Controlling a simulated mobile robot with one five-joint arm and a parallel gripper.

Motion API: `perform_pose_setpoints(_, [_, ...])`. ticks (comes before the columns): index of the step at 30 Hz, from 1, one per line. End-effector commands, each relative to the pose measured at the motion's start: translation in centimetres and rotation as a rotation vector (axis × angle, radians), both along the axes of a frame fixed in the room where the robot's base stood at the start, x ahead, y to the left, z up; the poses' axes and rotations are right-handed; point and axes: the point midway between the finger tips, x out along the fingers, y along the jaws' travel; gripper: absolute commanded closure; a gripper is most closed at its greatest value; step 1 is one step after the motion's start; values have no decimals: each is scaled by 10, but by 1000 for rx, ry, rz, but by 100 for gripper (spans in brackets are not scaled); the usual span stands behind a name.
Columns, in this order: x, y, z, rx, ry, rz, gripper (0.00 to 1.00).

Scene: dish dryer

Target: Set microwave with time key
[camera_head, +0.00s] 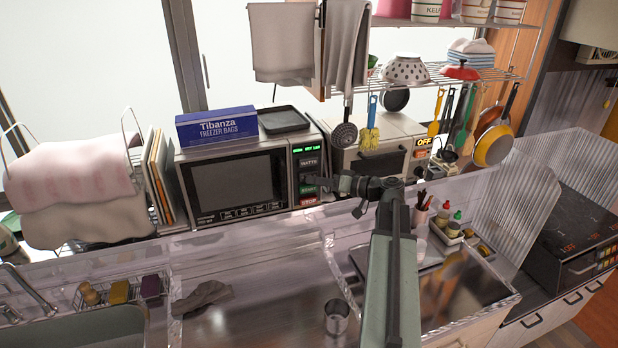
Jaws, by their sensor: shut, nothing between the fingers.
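The microwave (237,183) stands on the back counter, its dark door shut. Its narrow control panel (307,160) is on its right side, with a green-lit display at the top. Below the display are dark keys, a green key and a red key low down. The key lettering is too small for me to pick out the time key. My gripper (318,184) is shut and empty, pointing left at the lower part of the panel, close to the green key. It hides part of the panel's lower right edge. I cannot tell whether it touches the panel.
A blue freezer bag box (216,125) and a dark tray (283,120) lie on the microwave. A toaster oven (375,155) stands to its right, with hanging utensils above.

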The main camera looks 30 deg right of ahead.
Motion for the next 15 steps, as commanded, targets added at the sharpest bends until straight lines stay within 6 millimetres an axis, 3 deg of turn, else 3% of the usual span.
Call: perform_pose_setpoints(15, [6,-2,0,0,0,0,100])
